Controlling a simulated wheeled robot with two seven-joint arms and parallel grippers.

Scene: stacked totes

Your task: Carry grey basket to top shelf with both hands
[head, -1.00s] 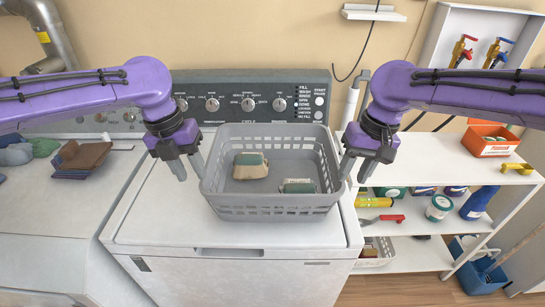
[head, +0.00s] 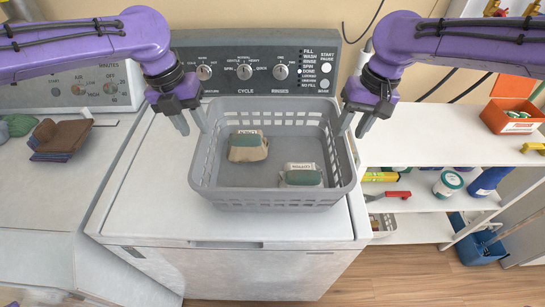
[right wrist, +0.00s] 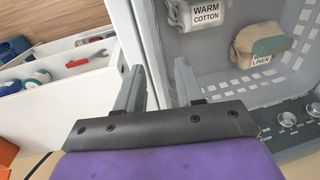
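The grey basket (head: 273,197) sits on top of the white washer, holding two labelled cloth bundles. The beige and green one (head: 248,150) is labelled linen and the white and green one (head: 301,176) warm cotton, per the right wrist view. My left gripper (head: 190,122) is open at the basket's left rim, toward the back. My right gripper (head: 356,122) is open at its right rim. In the right wrist view the basket's wall (right wrist: 153,45) shows between the two spread fingers of my right gripper (right wrist: 158,85). Whether the left fingers touch the rim is unclear.
The washer (head: 240,228) has a dark control panel (head: 262,66) behind the basket. A white shelf unit (head: 430,135) stands right, with an orange bin (head: 512,116) on its top and clear room beside it. Folded cloths (head: 60,138) lie on the left machine.

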